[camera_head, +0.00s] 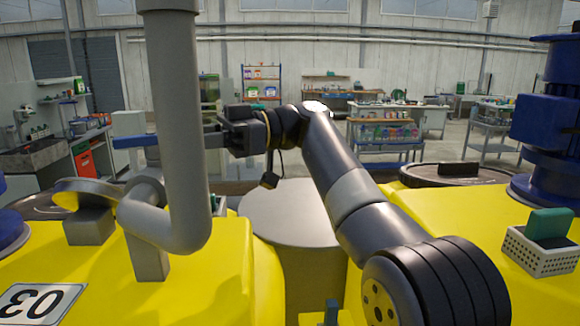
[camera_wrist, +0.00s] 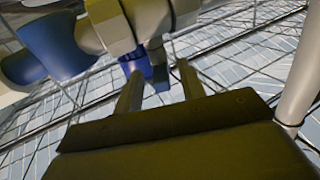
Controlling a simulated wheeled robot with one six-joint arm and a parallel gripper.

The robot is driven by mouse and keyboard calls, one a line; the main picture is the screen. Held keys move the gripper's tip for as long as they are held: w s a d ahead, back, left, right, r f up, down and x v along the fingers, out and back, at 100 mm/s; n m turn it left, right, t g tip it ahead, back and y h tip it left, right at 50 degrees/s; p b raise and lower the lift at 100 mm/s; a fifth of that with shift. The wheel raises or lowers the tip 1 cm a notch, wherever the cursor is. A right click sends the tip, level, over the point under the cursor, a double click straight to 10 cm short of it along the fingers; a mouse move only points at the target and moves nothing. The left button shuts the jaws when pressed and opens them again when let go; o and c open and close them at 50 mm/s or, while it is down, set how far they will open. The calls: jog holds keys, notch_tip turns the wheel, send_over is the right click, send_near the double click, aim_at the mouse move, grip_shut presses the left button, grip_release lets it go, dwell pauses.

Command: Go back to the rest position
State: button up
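My gripper (camera_wrist: 159,72) is open, its two fingers apart with nothing held between them. In the head view my gripper (camera_head: 215,130) is reached out over the skid and points left, with its tips partly hidden by a thick grey pipe (camera_head: 180,110). A blue lever (camera_head: 135,142) lies left of the pipe, beside a pale valve body (camera_head: 129,124). In the wrist view a blue part (camera_wrist: 160,78) shows between and beyond the fingertips; whether it touches a finger I cannot tell.
Yellow tanks (camera_head: 190,285) stand on both sides below my arm, with a grey round lid (camera_head: 295,210) between. A white basket (camera_head: 540,252) with a green item sits at right. A blue motor (camera_head: 550,120) stands behind it.

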aim_at(115, 146)
jog(key=p+x, duration=0.1)
jog(key=x, duration=0.4)
jog(key=shift+r, duration=0.1)
jog(key=shift+s+a, duration=0.1)
jog(key=shift+a, duration=0.1)
jog(key=shift+d+m+t+y+b, duration=0.15)
jog(key=shift+m+t+y+b, duration=0.2)
jog(key=shift+t, duration=0.25)
jog(key=shift+g, duration=0.3)
